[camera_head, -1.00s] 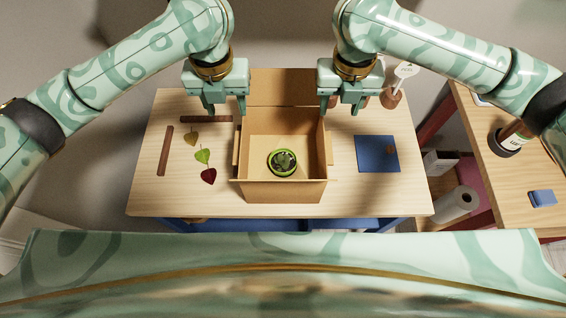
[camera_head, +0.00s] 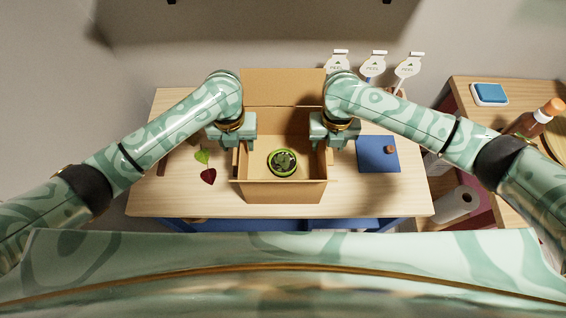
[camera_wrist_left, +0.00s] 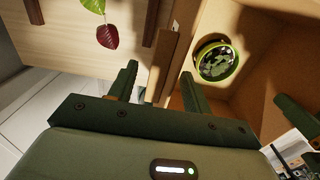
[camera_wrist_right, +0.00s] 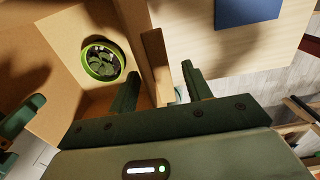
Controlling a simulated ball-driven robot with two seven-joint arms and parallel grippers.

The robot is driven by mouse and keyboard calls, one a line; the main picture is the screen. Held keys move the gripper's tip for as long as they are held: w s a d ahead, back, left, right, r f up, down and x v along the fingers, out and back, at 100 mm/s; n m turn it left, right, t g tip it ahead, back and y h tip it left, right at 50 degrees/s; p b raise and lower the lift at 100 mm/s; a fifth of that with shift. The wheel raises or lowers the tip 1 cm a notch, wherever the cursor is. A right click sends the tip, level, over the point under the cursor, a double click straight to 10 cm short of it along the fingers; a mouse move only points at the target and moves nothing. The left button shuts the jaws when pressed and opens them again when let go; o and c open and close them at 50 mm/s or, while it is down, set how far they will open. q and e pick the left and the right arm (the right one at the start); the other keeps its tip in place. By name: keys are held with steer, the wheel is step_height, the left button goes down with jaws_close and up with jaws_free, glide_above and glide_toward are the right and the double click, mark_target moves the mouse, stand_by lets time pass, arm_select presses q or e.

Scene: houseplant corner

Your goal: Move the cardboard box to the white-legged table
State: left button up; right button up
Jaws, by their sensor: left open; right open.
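The open cardboard box (camera_head: 285,192) stands on a light wooden table (camera_head: 380,200) with blue parts beneath. A green-rimmed pot with a plant (camera_head: 284,162) sits inside it. My left gripper (camera_head: 238,147) is open at the box's left side; in the left wrist view its fingers (camera_wrist_left: 158,88) are either side of a wooden strip (camera_wrist_left: 161,62) on the box. My right gripper (camera_head: 330,147) is open at the right side; in the right wrist view its fingers (camera_wrist_right: 160,88) flank a similar strip (camera_wrist_right: 157,58). Contact cannot be told. No white table legs are clearly visible.
Leaf shapes (camera_head: 208,176) lie left of the box and a blue mat (camera_head: 378,154) right of it. White plant labels (camera_head: 373,64) stand behind. Another wooden table (camera_head: 478,118) at right holds a bottle (camera_head: 535,118) and a blue-and-white item (camera_head: 490,94).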

arm_select(q)
steer(key=shift+f, duration=0.15)
arm_select(e)
steer(key=shift+f, duration=0.15)
arm_select(q)
jaws_close()
arm_select(e)
jaws_close()
